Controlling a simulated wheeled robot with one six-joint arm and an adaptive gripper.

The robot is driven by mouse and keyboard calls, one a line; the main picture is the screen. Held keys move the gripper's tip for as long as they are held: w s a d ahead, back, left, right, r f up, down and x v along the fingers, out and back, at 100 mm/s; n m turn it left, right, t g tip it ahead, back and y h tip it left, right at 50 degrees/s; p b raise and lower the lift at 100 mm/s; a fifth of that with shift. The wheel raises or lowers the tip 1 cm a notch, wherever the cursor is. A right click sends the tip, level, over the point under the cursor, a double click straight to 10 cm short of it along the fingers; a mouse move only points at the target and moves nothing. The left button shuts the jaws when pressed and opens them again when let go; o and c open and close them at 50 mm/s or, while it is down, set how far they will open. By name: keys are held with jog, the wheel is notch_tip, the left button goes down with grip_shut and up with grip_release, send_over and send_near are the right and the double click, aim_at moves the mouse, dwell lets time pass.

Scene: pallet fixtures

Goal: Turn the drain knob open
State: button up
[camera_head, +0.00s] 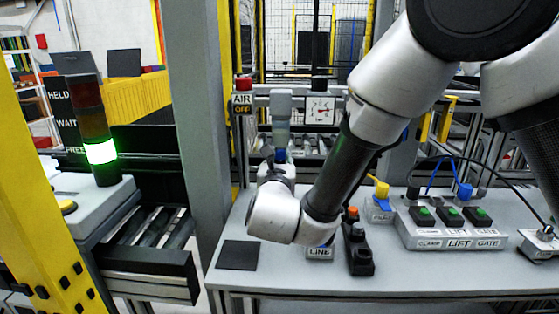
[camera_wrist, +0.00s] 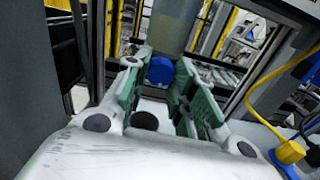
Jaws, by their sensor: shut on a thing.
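The drain knob is a round blue knob (camera_wrist: 160,70) under a cylindrical bowl (camera_wrist: 175,22) in the wrist view. My gripper (camera_wrist: 161,72) has its green-padded fingers on either side of the knob and is shut on it. In the head view, my gripper (camera_head: 280,157) is at the bowl's lower end, with a small patch of the blue knob (camera_head: 281,154) showing. The upright bowl (camera_head: 282,108) hangs above the bench's back part. My wrist hides part of the bench below. The knob's turn angle cannot be told.
An AIR OFF sign (camera_head: 242,104) and a gauge (camera_head: 320,109) flank the bowl. A dark pad (camera_head: 238,255) lies front left.

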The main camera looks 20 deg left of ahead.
jog(key=n, duration=0.4)
jog(key=shift+n, duration=0.3)
jog(key=n, duration=0.3)
jog(key=shift+n, duration=0.4)
jog(key=n, duration=0.3)
jog(key=shift+n, duration=2)
jog(key=o, duration=1)
